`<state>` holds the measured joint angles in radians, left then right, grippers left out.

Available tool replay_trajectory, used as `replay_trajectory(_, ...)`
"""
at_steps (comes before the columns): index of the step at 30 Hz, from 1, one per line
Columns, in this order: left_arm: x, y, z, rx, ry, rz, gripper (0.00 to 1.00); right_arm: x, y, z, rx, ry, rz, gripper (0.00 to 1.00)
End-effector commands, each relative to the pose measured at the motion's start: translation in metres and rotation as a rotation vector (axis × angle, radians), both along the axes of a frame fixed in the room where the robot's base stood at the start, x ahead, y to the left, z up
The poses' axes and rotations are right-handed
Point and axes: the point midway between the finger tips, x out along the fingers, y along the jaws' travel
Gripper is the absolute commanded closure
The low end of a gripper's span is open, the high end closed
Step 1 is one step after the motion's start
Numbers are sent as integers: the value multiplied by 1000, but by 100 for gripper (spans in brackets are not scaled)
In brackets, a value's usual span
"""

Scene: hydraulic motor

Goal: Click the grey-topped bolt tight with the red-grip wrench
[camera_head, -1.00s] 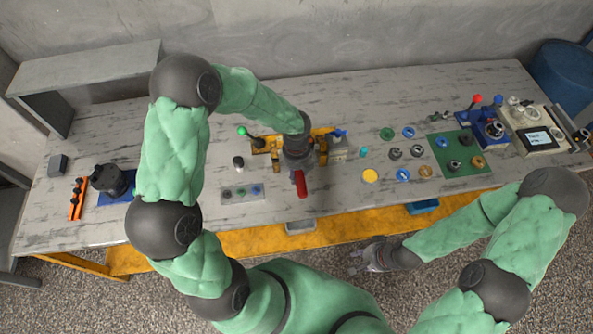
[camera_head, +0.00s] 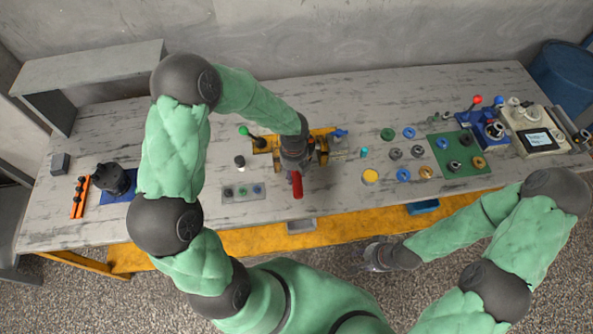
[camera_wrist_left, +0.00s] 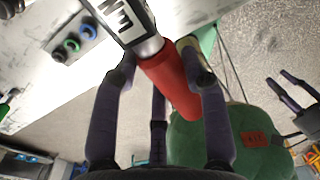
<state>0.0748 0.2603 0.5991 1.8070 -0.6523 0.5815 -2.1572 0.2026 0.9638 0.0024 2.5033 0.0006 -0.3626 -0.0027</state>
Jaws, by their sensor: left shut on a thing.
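My left gripper (camera_head: 296,168) is over the yellow fixture (camera_head: 262,146) and shut on the red-grip wrench (camera_head: 297,187). The red grip points toward the table's front edge. In the left wrist view, the fingers (camera_wrist_left: 158,68) are around the wrench where its red grip (camera_wrist_left: 172,82) meets the labelled shaft (camera_wrist_left: 120,18). The wrench's head is out of sight beneath my arm. I cannot make out the grey-topped bolt; the arm covers the fixture's middle. My right gripper (camera_head: 370,258) is empty and open in front of the table; its spread fingers (camera_wrist_left: 284,92) also show in the left wrist view.
A grey plate (camera_head: 230,198) with several coloured-top pieces lies left of the wrench. Several rings and a green mat (camera_head: 470,170) lie to the right. A black motor part (camera_head: 112,178) and an orange rack (camera_head: 79,197) stand at the left. The table's front edge is close to the grip.

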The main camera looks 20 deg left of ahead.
Motion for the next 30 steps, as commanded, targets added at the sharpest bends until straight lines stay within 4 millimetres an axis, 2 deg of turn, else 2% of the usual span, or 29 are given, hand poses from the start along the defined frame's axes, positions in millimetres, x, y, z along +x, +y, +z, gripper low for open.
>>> replay_trajectory(30,-10,23,-2,7,6,-137,100,0,0,16,0,0,0,66)
